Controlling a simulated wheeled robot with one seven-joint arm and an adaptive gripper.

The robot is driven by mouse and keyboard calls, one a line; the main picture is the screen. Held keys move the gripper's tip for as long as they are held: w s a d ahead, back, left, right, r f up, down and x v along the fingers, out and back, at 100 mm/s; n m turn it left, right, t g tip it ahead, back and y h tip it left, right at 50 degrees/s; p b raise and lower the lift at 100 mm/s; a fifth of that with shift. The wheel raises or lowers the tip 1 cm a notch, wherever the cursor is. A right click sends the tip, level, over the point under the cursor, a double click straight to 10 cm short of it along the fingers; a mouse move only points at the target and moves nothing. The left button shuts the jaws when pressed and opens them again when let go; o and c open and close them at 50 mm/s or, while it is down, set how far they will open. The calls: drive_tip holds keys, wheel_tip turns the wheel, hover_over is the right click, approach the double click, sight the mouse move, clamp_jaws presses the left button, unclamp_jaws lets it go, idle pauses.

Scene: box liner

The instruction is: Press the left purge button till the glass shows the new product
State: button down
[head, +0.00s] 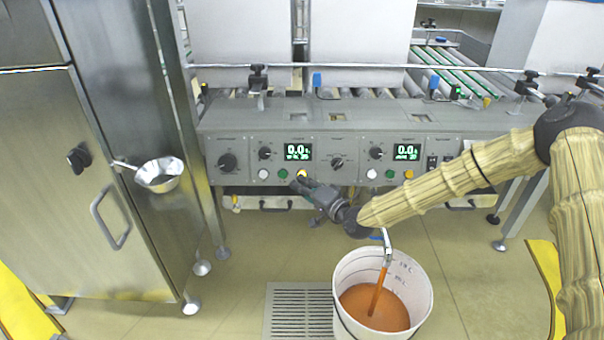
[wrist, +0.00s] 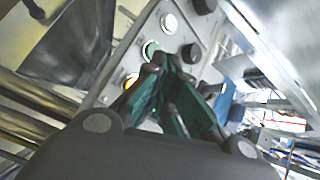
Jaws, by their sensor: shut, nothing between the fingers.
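The left control panel (head: 258,158) has a row of white, green and yellow buttons under a green display. The yellow button (head: 301,174) at the row's right end looks lit; I take it as the left purge button. My gripper (head: 299,184) is shut and empty, with its tips at or just below this button; contact cannot be told. In the wrist view my shut fingertips (wrist: 165,62) cover part of the panel, and the yellow button (wrist: 131,80) shows partly beside them. Orange-brown liquid (head: 380,290) runs from a spout (head: 387,248) into a white bucket (head: 345,275).
A second panel with its own yellow button (head: 408,174) is to the right. A steel cabinet (head: 95,200) with a metal ladle (head: 160,175) stands left. A floor grate (head: 285,312) lies left of the bucket. My arm crosses in front of the right panel.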

drive_tip(key=s, duration=0.1)
drive_tip(key=s+r+p, duration=0.1)
drive_tip(key=s, duration=0.1)
drive_tip(key=shift+s+r, duration=0.1)
drive_tip(key=shift+s, duration=0.05)
idle(0.5)
drive_tip(key=s+d+f+n+g+h, duration=0.2)
drive_tip(key=s+f+g+h, duration=0.3)
drive_tip(key=s+f, duration=1.55)
drive_tip(key=s+d+f+n+g+h, duration=0.1)
drive_tip(key=s+d+f+g+h, duration=0.3)
drive_tip(key=s+d, duration=0.55)
drive_tip(key=s+d+f+n+g+h, duration=0.1)
drive_tip(key=s+d+f+n+g, duration=0.3)
drive_tip(key=s, duration=0.9)
drive_tip(key=s+d+m+h, duration=0.2)
drive_tip(key=s+d, duration=0.4)
drive_tip(key=d, duration=0.2)
wheel_tip(320, 180, up, 30)
drive_tip(key=p, duration=3)
drive_tip(key=shift+a+f, duration=0.2)
drive_tip(key=shift+a, duration=0.05)
